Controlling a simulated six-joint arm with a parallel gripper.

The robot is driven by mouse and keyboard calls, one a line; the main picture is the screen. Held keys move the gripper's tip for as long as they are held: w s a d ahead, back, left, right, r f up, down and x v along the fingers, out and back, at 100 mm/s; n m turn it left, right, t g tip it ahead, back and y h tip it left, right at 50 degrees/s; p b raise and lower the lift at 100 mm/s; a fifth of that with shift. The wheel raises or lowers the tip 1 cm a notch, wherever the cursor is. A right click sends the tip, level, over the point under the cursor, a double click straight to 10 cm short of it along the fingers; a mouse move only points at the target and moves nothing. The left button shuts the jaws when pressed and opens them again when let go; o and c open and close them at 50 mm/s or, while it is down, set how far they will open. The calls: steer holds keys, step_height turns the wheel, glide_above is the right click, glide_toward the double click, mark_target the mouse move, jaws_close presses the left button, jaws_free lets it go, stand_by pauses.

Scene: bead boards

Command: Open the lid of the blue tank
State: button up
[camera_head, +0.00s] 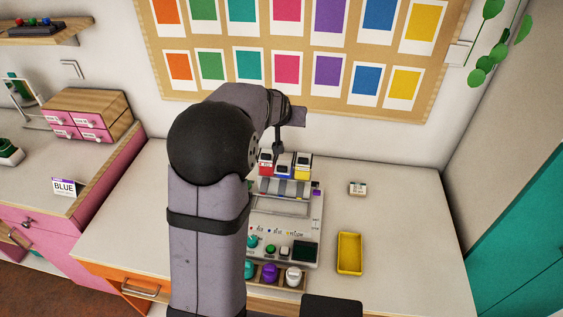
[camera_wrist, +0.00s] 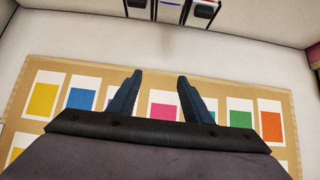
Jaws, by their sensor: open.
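The blue tank (camera_head: 284,171) stands in the middle of a row of three tanks at the back of the machine, between the red tank (camera_head: 265,169) and the yellow tank (camera_head: 302,172). My gripper (camera_head: 279,149) is at the back edge of the row, close to the top of the blue tank in the head view. Contact cannot be told, and the gripper partly hides the blue tank's lid. In the wrist view my gripper (camera_wrist: 160,75) has its two fingers apart with nothing between them. Tank tops show at that view's upper edge, cut off.
The machine (camera_head: 312,228) has buttons and a dark screen at its front. A yellow tray (camera_head: 349,253) and a small labelled block (camera_head: 357,188) lie to its right. A pinboard with colour cards (camera_head: 328,70) hangs behind. The table's right side is mostly clear.

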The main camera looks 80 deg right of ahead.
mark_target(282, 167)
steer(key=a+f+y, duration=0.5)
steer(key=a+f, duration=0.1)
steer(key=a, duration=0.3)
steer(key=shift+w+d+p+x, duration=0.1)
steer(key=shift+p+x, duration=0.65)
steer(key=shift+x, duration=1)
steer(key=shift+w+d+p+x, duration=0.1)
steer(key=shift+p+x, duration=0.65)
steer(key=shift+x, duration=1)
